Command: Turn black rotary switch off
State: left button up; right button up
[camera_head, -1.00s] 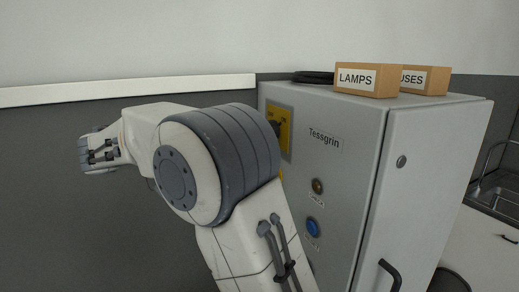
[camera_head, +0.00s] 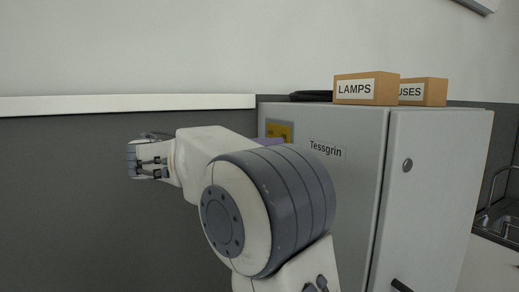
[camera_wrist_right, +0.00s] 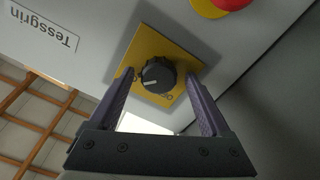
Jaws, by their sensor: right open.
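The black rotary switch (camera_wrist_right: 157,75) sits on a square yellow plate (camera_wrist_right: 147,42) on the grey cabinet face in the right wrist view. A pale pointer line shows on the knob; the lettering beside it is partly hidden and unreadable. My right gripper (camera_wrist_right: 160,78) is open, with its two purple fingers on either side of the knob in the picture. I see no clear contact with it. In the head view the yellow plate (camera_head: 281,127) shows beside a purple bit of my right gripper (camera_head: 268,142); my arm hides much of the area. My left gripper is not in view.
The grey cabinet (camera_head: 440,180) has a Tessgrin label (camera_head: 326,149). A LAMPS box (camera_head: 365,89) and a second box (camera_head: 422,92) stand on top with a black coil (camera_head: 311,96). A red button on yellow (camera_wrist_right: 222,5) is near the plate.

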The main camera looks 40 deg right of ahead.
grip_shut()
jog(key=shift+n, duration=0.3)
jog(key=n, duration=0.3)
jog(key=shift+w, duration=0.1)
jog(key=n+p, duration=0.1)
jog(key=n, duration=0.4)
jog(key=shift+p, duration=0.4)
jog(key=n+p, duration=0.2)
jog(key=n, duration=0.2)
jog(key=shift+r+n+p, duration=0.1)
jog(key=shift+n+p, duration=0.2)
jog(key=shift+p, duration=0.05)
jog(key=shift+n+p, duration=1.9)
jog(key=shift+n, duration=0.6)
